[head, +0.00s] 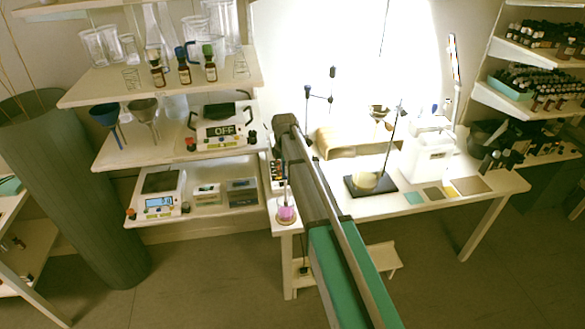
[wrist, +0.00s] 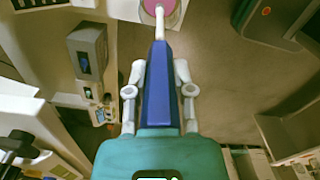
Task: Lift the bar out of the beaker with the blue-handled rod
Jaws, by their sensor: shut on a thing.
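The blue handle (wrist: 160,95) of the rod lies between the fingers of my gripper (wrist: 159,70), which are shut on it. The white shaft (wrist: 159,22) runs from the handle to the pink contents of the beaker (wrist: 172,10) at the top edge of the wrist view. In the head view the beaker (head: 286,214) shows small and pink at the left front corner of the white table, with the thin rod rising from it. My gripper cannot be made out clearly there. The bar is not distinguishable, and whether it touches the rod cannot be told.
Shelves with a hotplate (head: 218,132) and a balance (head: 160,195) are at left.

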